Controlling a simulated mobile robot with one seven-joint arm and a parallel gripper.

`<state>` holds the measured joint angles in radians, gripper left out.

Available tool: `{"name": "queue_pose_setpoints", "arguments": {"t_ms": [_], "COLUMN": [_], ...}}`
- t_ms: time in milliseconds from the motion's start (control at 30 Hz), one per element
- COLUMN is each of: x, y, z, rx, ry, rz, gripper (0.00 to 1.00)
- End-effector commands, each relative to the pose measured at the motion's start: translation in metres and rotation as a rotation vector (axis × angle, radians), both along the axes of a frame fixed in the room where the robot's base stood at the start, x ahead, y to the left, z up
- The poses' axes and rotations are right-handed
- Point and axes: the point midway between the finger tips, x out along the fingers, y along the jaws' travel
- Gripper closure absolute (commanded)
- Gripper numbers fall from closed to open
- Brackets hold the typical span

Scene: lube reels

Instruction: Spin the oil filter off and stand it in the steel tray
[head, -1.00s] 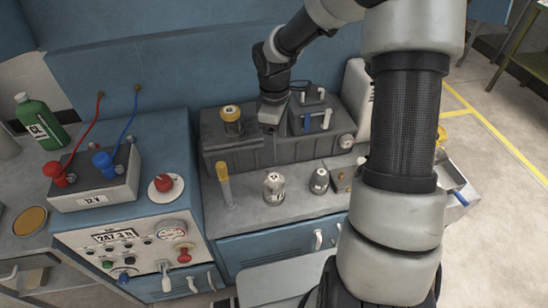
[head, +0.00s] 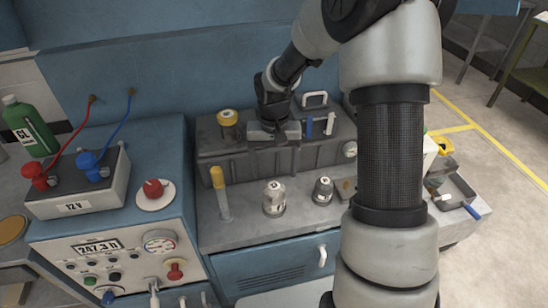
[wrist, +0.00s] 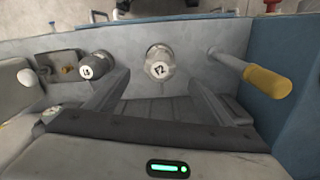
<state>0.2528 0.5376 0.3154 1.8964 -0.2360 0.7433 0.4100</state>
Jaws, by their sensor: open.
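My gripper (head: 275,140) is open and empty over the dark ribbed engine block (head: 225,165). In the wrist view its two fingers (wrist: 158,85) stand apart with the ribbed block (wrist: 160,108) between and below them. A yellow-capped canister (head: 228,124) stands on the block's left end, left of my gripper; I cannot tell for certain whether it is the oil filter. A grey steel tray (head: 468,193) is at the far right, partly cut off by my arm.
A blue-handled fitting (head: 309,127) and a white handle (head: 315,96) are on the block's right side. A control cabinet (head: 110,235) and a 12 V battery (head: 80,185) are left.

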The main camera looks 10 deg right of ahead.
Motion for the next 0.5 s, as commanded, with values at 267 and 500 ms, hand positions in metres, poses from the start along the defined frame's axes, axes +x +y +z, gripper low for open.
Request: {"name": "queue_pose_setpoints", "arguments": {"t_ms": [267,500], "x": [-0.001,-0.001], "y": [0.001,0.0], "z": [-0.059,-0.098], "rx": [0.001,-0.001], "ry": [0.005,0.002], "rz": [0.003,0.003], "gripper": [0.25,0.25]}}
